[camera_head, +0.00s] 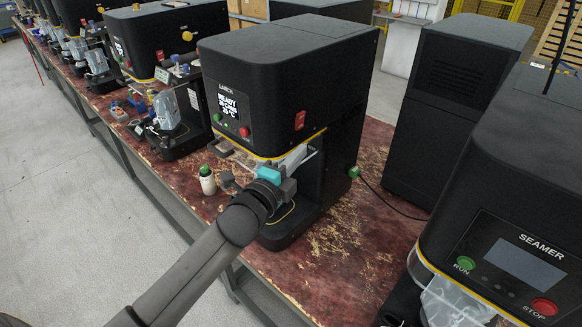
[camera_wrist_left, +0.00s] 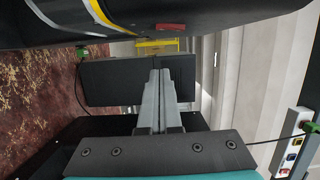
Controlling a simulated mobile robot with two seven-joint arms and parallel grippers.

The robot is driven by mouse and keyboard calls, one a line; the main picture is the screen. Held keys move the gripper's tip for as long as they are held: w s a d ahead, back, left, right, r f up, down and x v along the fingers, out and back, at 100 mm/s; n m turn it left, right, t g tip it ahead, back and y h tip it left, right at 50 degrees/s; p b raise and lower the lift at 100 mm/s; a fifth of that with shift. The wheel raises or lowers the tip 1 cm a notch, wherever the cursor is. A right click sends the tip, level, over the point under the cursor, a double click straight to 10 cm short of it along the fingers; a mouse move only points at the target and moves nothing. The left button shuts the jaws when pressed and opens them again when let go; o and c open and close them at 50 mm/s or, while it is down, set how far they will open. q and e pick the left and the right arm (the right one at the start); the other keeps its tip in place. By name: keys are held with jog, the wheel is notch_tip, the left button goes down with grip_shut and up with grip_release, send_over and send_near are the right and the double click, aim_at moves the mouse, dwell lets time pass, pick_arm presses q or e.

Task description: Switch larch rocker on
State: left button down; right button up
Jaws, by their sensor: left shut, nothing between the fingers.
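The larch machine (camera_head: 285,75) is a black unit labelled LARCH with a lit screen (camera_head: 229,102) reading READY. I cannot tell which way the rocker is tipped. In the left wrist view the red rocker (camera_wrist_left: 171,27) is at the top, beyond the fingertips and apart from them. My left gripper (camera_head: 308,152) is below the rocker, in front of the open space under the machine's head. Its fingers (camera_wrist_left: 160,74) are shut together and empty. My right gripper is not in view.
A green button (camera_head: 217,117) and a red button (camera_head: 244,132) flank the screen's underside. A white bottle (camera_head: 207,180) stands left of my gripper. A SEAMER unit (camera_head: 520,190) stands at right, a black cabinet (camera_head: 455,105) behind. Worn bench top is free between them.

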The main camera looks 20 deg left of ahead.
pick_arm(q)
jog(key=s, duration=0.3)
jog(key=shift+s, duration=0.35)
